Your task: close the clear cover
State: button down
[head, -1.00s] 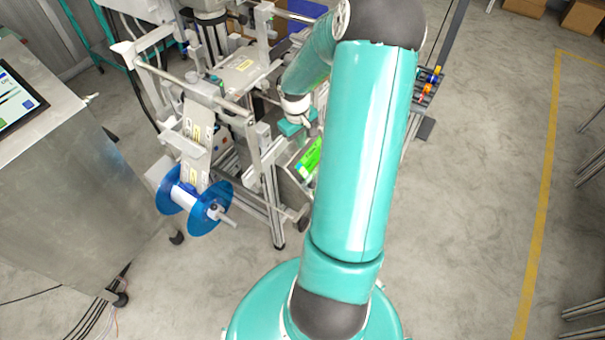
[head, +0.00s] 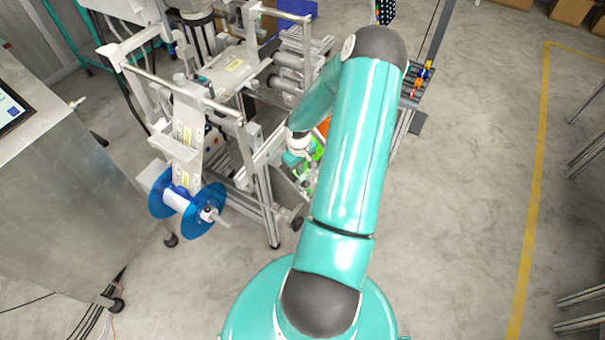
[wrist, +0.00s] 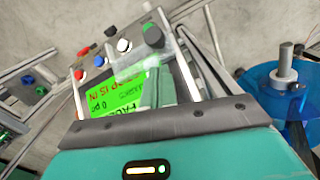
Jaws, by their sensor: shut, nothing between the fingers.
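In the wrist view, a control panel with a bright green text screen (wrist: 112,97) and coloured buttons lies ahead of my gripper (wrist: 155,72). A see-through piece (wrist: 130,68), which looks like the clear cover, shows beside the fingers at the screen's upper edge. Its outline is faint, and I cannot tell how far it is swung or whether the fingers touch it. My gripper is shut with nothing held. In the head view, my gripper (head: 294,159) is at the machine's right side, beside a partly hidden patch of the green screen (head: 318,148).
A blue film reel (head: 187,206) sits on the machine's front left; it also shows in the wrist view (wrist: 285,88). A steel cabinet (head: 62,190) stands at left. A rack with coloured items (head: 420,80) is behind my arm.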

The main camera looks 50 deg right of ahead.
jog(key=shift+s+a+f, duration=0.2)
jog(key=shift+s+f, duration=0.55)
jog(key=shift+s, duration=0.1)
